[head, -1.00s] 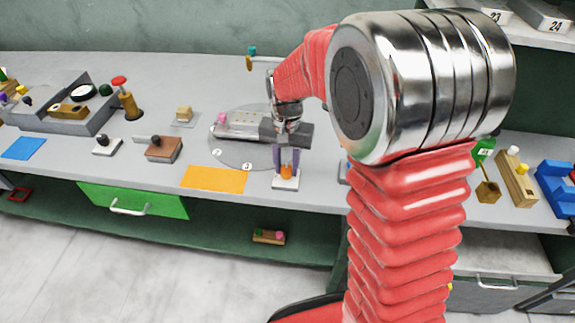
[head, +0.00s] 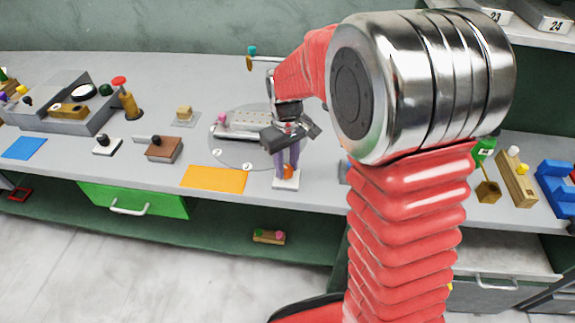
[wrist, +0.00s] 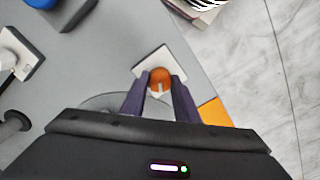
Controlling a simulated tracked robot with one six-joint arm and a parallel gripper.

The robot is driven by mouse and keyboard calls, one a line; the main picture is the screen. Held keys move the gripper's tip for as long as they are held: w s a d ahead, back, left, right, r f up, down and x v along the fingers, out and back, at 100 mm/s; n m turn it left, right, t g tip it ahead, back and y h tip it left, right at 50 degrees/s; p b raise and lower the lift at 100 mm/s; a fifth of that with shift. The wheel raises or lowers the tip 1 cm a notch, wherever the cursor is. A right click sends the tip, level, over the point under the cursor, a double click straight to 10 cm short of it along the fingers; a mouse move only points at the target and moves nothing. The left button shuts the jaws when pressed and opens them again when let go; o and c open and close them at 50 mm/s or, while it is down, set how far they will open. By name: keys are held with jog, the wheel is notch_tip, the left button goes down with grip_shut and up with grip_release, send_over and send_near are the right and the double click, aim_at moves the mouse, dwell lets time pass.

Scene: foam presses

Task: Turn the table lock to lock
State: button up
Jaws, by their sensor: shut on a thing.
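The table lock is an orange knob (wrist: 160,76) with a pale mark, on a white square base (wrist: 152,60) near the bench's front edge. In the head view the orange knob (head: 287,171) shows between the fingertips, above the white base (head: 286,183). My gripper (head: 287,168) points down over it, with its purple fingers shut on the knob. In the wrist view the two fingers of my gripper (wrist: 160,85) lie on either side of the knob. Part of the knob is hidden by the fingers.
A grey round turntable (head: 232,155) carrying a metal fixture (head: 243,122) lies behind the lock. An orange mat (head: 214,179) lies to the left. A brown block (head: 164,149) and a green drawer (head: 133,201) are further left. Bare bench surrounds the base.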

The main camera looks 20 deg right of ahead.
aim_at(287, 168)
jog(key=n, duration=0.6)
jog(key=shift+n, duration=0.3)
dwell(0.4)
jog(key=o, duration=1.1)
jog(key=shift+c, duration=0.2)
notch_tip(287, 168, up, 14)
jog(key=shift+f, duration=0.15)
